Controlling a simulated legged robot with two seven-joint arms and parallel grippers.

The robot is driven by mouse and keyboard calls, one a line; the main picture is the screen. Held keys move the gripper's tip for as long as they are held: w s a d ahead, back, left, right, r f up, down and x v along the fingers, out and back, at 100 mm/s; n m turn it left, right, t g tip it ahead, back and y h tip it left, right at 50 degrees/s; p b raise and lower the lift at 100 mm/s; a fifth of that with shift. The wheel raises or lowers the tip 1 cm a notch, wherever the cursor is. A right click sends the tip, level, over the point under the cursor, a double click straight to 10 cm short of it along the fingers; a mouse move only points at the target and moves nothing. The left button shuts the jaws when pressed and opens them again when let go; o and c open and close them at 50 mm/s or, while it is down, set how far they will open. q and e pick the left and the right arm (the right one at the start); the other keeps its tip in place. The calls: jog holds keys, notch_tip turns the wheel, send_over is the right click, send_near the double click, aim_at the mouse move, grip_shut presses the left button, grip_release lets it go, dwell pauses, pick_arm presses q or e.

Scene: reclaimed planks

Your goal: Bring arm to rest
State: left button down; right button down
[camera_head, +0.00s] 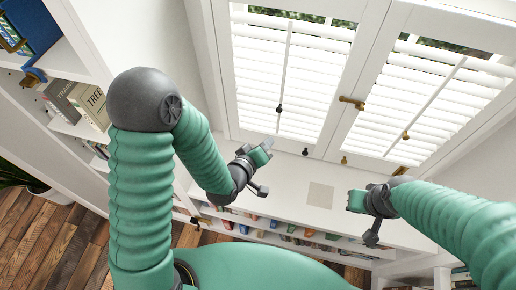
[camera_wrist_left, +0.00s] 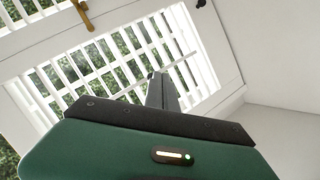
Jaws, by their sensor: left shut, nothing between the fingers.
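My left arm comes in from the left in the head view, and its green and dark grey gripper (camera_head: 264,149) is raised in front of the shuttered window. It is shut and empty. In the left wrist view its grey fingers (camera_wrist_left: 161,92) are together, pointing at the window shutters. My right gripper (camera_head: 356,201) hangs at the right in the head view, over the white sill top; whether its fingers are open or shut cannot be made out. Neither gripper visibly touches anything.
White louvred shutters (camera_head: 286,75) with brass latches (camera_head: 352,102) stand behind the grippers. A pale square (camera_head: 320,195) lies on the white ledge (camera_head: 290,180). Low shelves of books (camera_head: 290,232) run below it, with a bookcase (camera_head: 62,65) at the left. The wooden floor (camera_head: 45,235) shows at lower left.

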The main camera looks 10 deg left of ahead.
pick_arm(q)
jog(key=shift+d, duration=0.2)
jog(key=shift+a, duration=0.1)
jog(key=s+a+f+m+g+y+b, duration=0.2)
jog(key=s+a+m+g, duration=0.1)
jog(key=s+a+g, duration=0.2)
jog(key=s+a+f+m+g+y+b, duration=0.1)
jog(key=s+a+m+g+b, duration=0.2)
jog(key=s+a, duration=0.3)
jog(key=s+m+g, duration=0.1)
jog(key=s, duration=0.3)
jog(key=shift+f+g+y, duration=0.35)
jog(key=shift+g+y, duration=0.05)
jog(key=shift+w, duration=0.1)
